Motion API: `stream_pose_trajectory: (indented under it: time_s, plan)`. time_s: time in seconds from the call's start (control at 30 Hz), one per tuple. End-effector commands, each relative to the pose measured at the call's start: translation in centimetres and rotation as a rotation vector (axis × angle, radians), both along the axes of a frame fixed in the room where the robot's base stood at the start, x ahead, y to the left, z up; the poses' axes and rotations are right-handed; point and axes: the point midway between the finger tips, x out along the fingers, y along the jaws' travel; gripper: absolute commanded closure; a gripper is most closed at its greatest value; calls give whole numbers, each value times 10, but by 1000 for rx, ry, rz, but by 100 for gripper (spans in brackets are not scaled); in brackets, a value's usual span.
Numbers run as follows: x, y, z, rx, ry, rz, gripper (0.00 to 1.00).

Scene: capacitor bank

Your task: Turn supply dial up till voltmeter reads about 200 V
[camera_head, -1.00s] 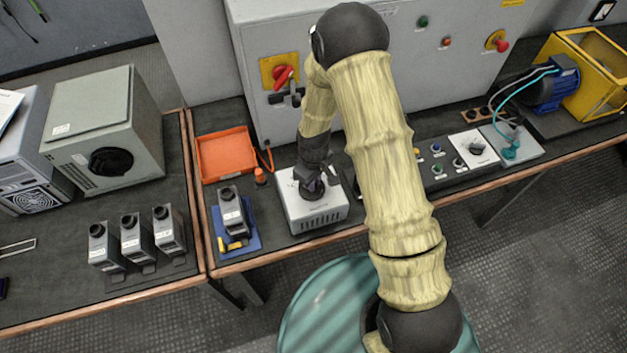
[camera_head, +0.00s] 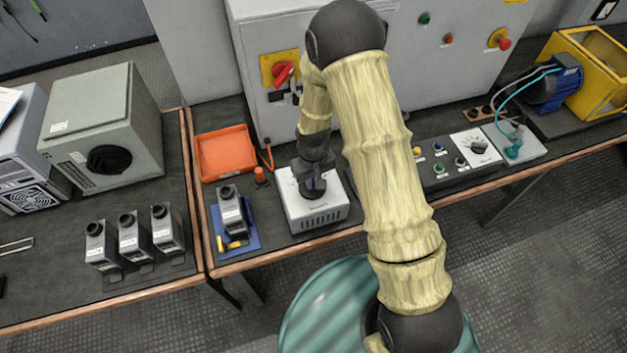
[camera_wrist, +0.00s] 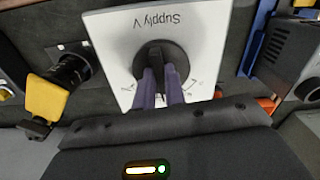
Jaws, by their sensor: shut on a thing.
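The supply unit (camera_head: 318,215) is a pale box with a vented front on the bench, and its top shows in the wrist view with the label "Supply V" (camera_wrist: 158,19). Its round black dial (camera_wrist: 176,52) is in the middle of that top. My gripper (camera_wrist: 160,84) is over the box with its two fingers closed on the dial's grip; it also shows in the head view (camera_head: 313,187). The fingers cover part of the dial and its scale, so I cannot read its setting. I cannot make out a voltmeter reading in either view.
Left of the supply unit are a grey module on a blue base (camera_head: 231,210) and an orange tray (camera_head: 226,154). A yellow-and-black item (camera_wrist: 58,88) stands beside it in the wrist view. A grey cabinet (camera_head: 350,90) rises behind. My arm hides the bench's middle.

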Motion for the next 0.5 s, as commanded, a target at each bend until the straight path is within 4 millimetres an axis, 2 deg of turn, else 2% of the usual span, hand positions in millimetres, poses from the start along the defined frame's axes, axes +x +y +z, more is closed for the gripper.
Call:
stream_pose_trajectory:
  time_s: [0.2,0.5]
  plan:
    - [0,1,0,0,-2,-98,100]
    - [0,1,1,1,-2,-132,100]
